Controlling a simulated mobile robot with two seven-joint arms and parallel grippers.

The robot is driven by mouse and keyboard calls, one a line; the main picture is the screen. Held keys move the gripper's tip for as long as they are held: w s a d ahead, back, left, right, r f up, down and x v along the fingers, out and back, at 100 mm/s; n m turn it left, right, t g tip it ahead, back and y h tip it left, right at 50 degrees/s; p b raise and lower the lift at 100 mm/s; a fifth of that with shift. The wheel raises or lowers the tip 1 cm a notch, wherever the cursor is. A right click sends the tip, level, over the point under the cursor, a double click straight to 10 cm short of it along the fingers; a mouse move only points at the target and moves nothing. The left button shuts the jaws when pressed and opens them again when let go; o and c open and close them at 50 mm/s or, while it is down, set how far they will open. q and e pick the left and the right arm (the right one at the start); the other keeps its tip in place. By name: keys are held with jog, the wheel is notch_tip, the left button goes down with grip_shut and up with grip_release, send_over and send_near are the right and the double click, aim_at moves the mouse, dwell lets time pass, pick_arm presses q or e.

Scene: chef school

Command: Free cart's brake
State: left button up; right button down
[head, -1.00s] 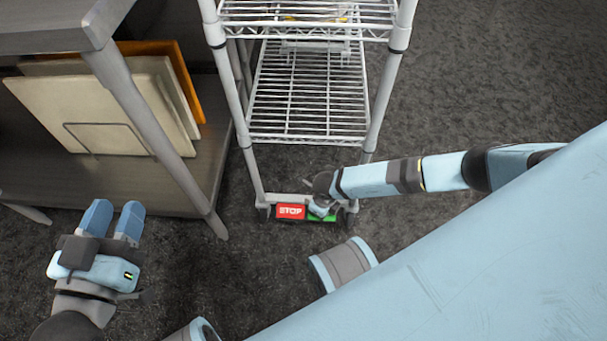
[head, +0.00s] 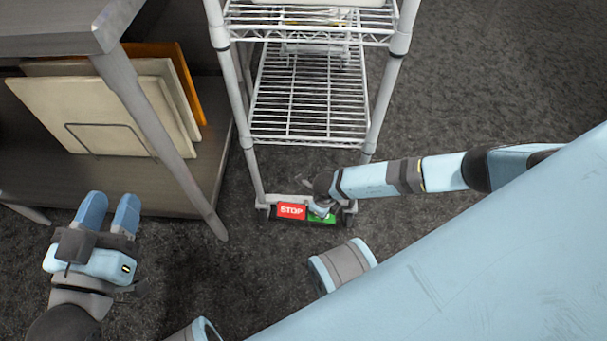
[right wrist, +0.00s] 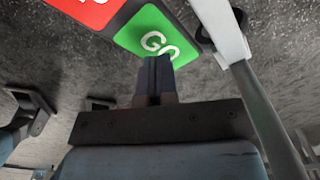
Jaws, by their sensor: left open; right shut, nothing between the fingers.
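The wire cart (head: 308,95) stands in the middle of the head view. At its base are a red STOP pedal (head: 291,211) and a green pedal (head: 325,219) side by side. The right wrist view shows the green pedal with GO on it (right wrist: 152,38) and the red pedal's corner (right wrist: 85,8). My right gripper (head: 320,212) is shut and empty, its tips at the green pedal and overlapping it in the picture (right wrist: 157,62); I cannot tell whether they touch. My left gripper (head: 108,202) is open and empty at the lower left, well apart from the cart.
A grey table (head: 50,30) with a lower shelf stands left of the cart, its leg (head: 165,150) close to the cart. Cutting boards (head: 95,118) stand in a rack on that shelf. The dark floor (head: 480,90) right of the cart is clear.

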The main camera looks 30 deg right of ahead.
notch_tip(320, 180, up, 4)
jog(key=p, duration=0.2)
jog(key=shift+f+p, duration=0.2)
jog(key=shift+p, duration=0.15)
pick_arm(q)
jog(key=shift+s+d+r+n+y+p, duration=0.15)
jog(key=shift+s+d+r+n+p, duration=0.1)
jog(key=shift+s+r+n+p, duration=0.35)
jog(key=shift+s+d+r+n+y+p, duration=0.15)
jog(key=shift+s+d+r+n+p, duration=0.2)
jog(key=shift+n, duration=0.35)
pick_arm(e)
jog(key=shift+r, duration=0.95)
pick_arm(q)
jog(key=shift+a, duration=0.1)
